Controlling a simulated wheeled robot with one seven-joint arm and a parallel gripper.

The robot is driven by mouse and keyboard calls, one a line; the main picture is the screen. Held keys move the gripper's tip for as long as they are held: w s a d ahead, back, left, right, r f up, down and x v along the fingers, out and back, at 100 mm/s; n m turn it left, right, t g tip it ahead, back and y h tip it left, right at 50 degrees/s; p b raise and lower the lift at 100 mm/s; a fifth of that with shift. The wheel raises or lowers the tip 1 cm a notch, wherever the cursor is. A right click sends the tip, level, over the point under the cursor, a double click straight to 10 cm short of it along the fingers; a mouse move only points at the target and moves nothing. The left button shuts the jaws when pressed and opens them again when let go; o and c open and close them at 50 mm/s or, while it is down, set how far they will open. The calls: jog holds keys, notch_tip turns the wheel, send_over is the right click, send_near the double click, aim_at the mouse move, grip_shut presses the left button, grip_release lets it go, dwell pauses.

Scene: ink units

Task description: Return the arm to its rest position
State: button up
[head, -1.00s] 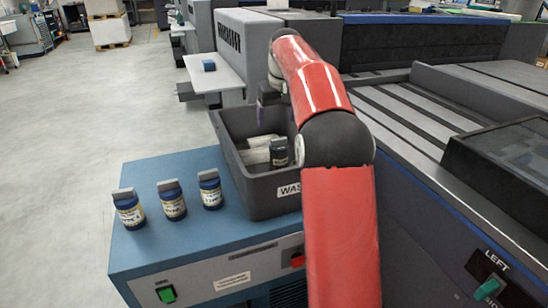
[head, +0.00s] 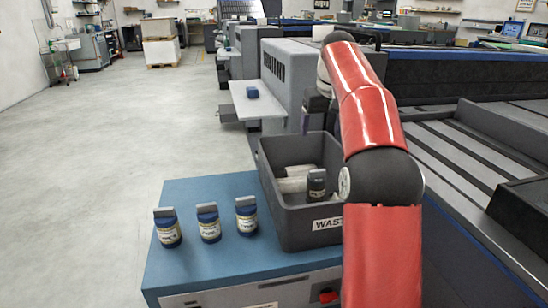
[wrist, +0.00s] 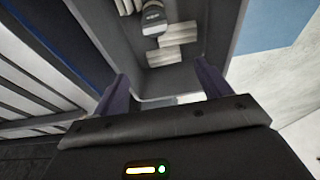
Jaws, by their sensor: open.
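My gripper (wrist: 168,90) is open and empty in the wrist view, its two dark purple fingers apart, with the waste bin beyond them. In the head view my red arm reaches up and over beside the bin, and one finger shows above its back edge; the rest of the gripper is mostly hidden. The grey waste bin (head: 290,225) stands on the blue cabinet (head: 205,265). In it lie a dark-capped bottle (head: 316,184) and several pale pieces (head: 291,185), which also show in the wrist view (wrist: 172,35).
Three blue bottles with grey caps, left (head: 168,228), middle (head: 208,223) and right (head: 246,217), stand in a row on the cabinet left of the bin. A grey machine with a pale shelf (head: 257,101) stands behind. Open floor (head: 90,180) lies to the left.

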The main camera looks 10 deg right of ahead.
jog(key=s+a+t, duration=0.1)
jog(key=s+a, duration=0.4)
jog(key=s, duration=0.4)
jog(key=s+a, duration=0.5)
jog(key=s, duration=0.3)
jog(key=s+a+f, duration=0.1)
jog(key=s+f, duration=0.6)
jog(key=s, duration=0.2)
jog(key=s+a+f+t, duration=0.1)
jog(key=s+a+f, duration=0.1)
jog(key=s+f, duration=0.4)
jog(key=s, duration=0.4)
jog(key=shift+s+a+f, duration=0.15)
jog(key=shift+s+f, duration=0.05)
jog(key=shift+f, duration=0.2)
